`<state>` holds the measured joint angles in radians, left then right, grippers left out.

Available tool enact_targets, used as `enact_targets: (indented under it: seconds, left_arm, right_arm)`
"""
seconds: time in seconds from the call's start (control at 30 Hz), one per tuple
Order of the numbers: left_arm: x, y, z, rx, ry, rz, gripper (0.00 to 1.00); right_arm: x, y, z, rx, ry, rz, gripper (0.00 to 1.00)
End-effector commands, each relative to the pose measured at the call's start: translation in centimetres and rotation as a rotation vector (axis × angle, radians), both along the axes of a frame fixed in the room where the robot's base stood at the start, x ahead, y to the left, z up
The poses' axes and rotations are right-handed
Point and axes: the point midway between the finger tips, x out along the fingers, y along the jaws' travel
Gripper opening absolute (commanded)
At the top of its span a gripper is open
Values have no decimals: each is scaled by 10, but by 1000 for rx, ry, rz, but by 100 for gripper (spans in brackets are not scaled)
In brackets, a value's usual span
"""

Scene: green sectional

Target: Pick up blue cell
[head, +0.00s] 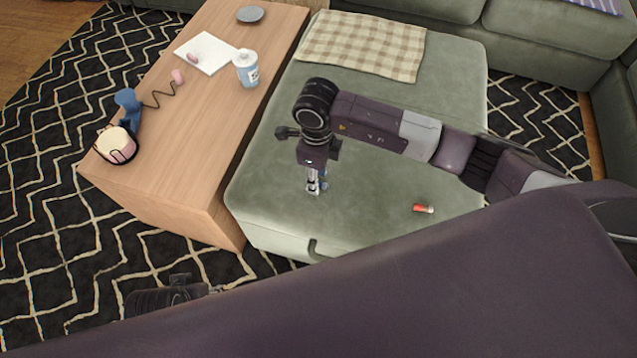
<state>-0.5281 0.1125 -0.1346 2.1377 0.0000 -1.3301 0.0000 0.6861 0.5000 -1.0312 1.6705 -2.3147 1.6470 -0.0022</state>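A small blue thing (324,176), which looks like the blue cell, shows on the green ottoman beside the fingers of my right gripper. The fingers partly hide it. My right gripper (314,187) points down over the ottoman, close to or touching the blue thing; I cannot tell whether it is open or shut on it. My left gripper (214,289) shows only in part at the lower left, low over the rug and away from the ottoman. Its fingers are too small and hidden to read.
A red cell (423,208) lies on the ottoman (270,190) to the right. A checked cloth (365,45) covers its far end. The wooden table (190,130) at left holds a white bottle (247,70), paper (207,53), a blue object (127,99) and a basket-like item (115,145).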

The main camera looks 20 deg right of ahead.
Motion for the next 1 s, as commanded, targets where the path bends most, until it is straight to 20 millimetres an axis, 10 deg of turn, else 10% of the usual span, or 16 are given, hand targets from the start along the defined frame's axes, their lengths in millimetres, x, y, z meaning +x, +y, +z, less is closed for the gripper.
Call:
enact_targets:
  seconds: [0.33, 0.63, 1.0]
  left_arm:
    - [0, 0, 6, 1, -2, 0, 40]
    - [0, 0, 6, 0, -3, 1, 40]
    - [1, 0, 7, -1, -7, 1, 40]
  right_arm:
    - [0, 1, -8, 2, -1, 1, 31]
    - [0, 1, -8, 1, -1, 1, 0]
    - [1, 0, -4, 2, -1, 0, 0]
